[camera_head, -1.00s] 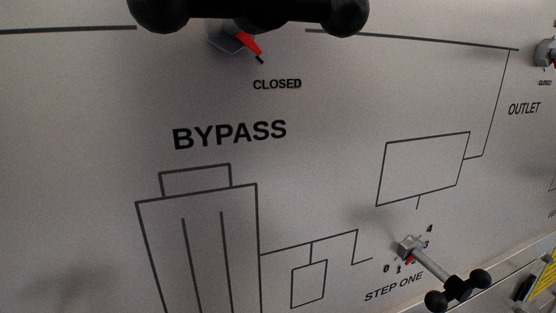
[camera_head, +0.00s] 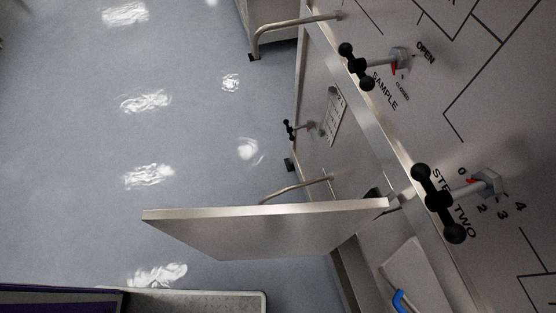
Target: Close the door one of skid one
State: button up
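A metal cabinet door (camera_head: 270,230) stands open in the head view, swung out to the left from the skid's front over the floor. Its right end meets the cabinet near the panel edge. A bent bar handle (camera_head: 297,188) shows just behind its top edge. No label tells which door it is. Below the panel on the right, the cabinet opening (camera_head: 375,255) is exposed, with a pale part and a blue piece (camera_head: 400,301) inside. My gripper is not in view.
The sloped panel carries black T-handles by SAMPLE (camera_head: 356,66) and STEP TWO (camera_head: 438,203), sticking out. Another front (camera_head: 335,115) with a small black handle (camera_head: 291,129) lies beyond the door. Grey floor (camera_head: 90,120) on the left is clear; a light-rimmed surface (camera_head: 200,302) edges the bottom.

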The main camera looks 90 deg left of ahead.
aim_at(291, 231)
jog(key=k+j, duration=0.3)
jog(key=j, duration=0.2)
jog(key=k+j, duration=0.35)
jog(key=j, duration=0.15)
jog(key=k+j, duration=0.3)
jog(key=j, duration=0.2)
jog(key=k+j, duration=0.35)
jog(key=j, duration=0.15)
jog(key=j+u, duration=0.4)
jog(key=j, duration=0.9)
